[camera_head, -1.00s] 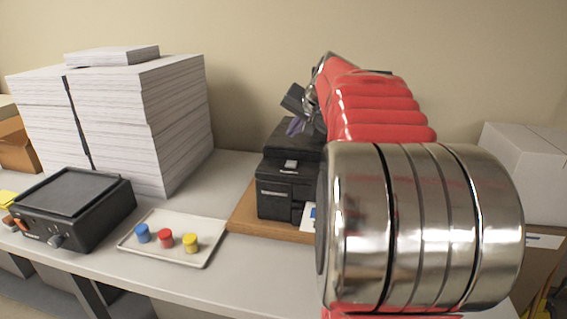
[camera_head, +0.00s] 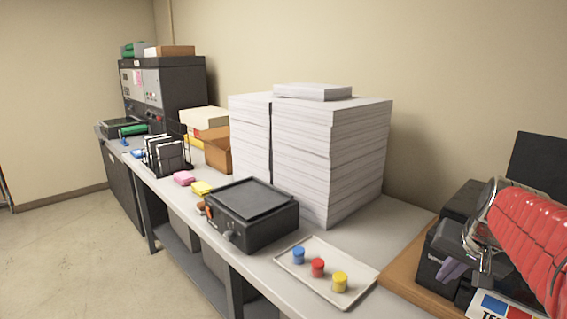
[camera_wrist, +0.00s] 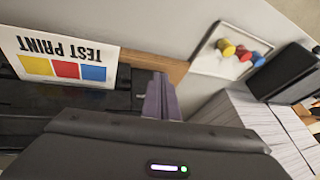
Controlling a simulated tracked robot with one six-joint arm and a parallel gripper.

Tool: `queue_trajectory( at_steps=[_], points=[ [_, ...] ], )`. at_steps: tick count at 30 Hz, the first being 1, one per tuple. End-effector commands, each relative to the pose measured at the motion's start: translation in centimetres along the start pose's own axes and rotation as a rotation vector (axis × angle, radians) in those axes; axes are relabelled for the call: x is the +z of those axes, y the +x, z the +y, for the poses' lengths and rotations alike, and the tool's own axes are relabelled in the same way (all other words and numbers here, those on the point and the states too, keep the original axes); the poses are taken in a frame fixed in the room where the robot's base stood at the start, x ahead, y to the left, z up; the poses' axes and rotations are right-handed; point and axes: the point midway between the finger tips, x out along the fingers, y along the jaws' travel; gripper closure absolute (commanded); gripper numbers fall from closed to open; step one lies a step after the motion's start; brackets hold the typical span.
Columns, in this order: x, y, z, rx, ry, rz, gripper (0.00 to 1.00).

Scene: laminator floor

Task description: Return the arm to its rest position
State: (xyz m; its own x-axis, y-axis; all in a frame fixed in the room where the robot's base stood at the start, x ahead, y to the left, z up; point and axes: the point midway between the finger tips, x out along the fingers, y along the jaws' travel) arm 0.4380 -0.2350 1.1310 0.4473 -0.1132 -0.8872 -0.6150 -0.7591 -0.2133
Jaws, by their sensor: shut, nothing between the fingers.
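My arm is red with chrome joints and enters at the right edge of the head view. My gripper (camera_head: 455,270) hangs at its end in front of the black printer (camera_head: 440,250). Its purple fingers also show in the wrist view (camera_wrist: 160,98), closed together and empty. A test print sheet (camera_wrist: 65,60) with yellow, red and blue squares lies by the printer, close to the fingers in the wrist picture. I cannot tell whether they touch anything. Part of the arm is cut off by the picture's edge.
A white tray (camera_head: 318,287) holds blue, red and yellow pots. Left of it stand a black flat device (camera_head: 250,210) and tall paper stacks (camera_head: 330,150). Further left are a cardboard box (camera_head: 217,150) and a dark cabinet (camera_head: 185,85). Open floor (camera_head: 90,240) lies front left.

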Motion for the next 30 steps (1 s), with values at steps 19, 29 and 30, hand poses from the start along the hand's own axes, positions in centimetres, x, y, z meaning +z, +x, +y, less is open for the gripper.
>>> queue_trajectory(
  at_steps=[19,29,30],
  points=[
    [19.2,-1.7,-4.6,0.000,-0.454,-0.087,1.00],
    [25.3,-3.6,-6.8,-0.076,-0.647,-0.041,1.00],
    [25.5,-4.0,-7.2,-0.089,-0.662,-0.030,1.00]
  ],
)
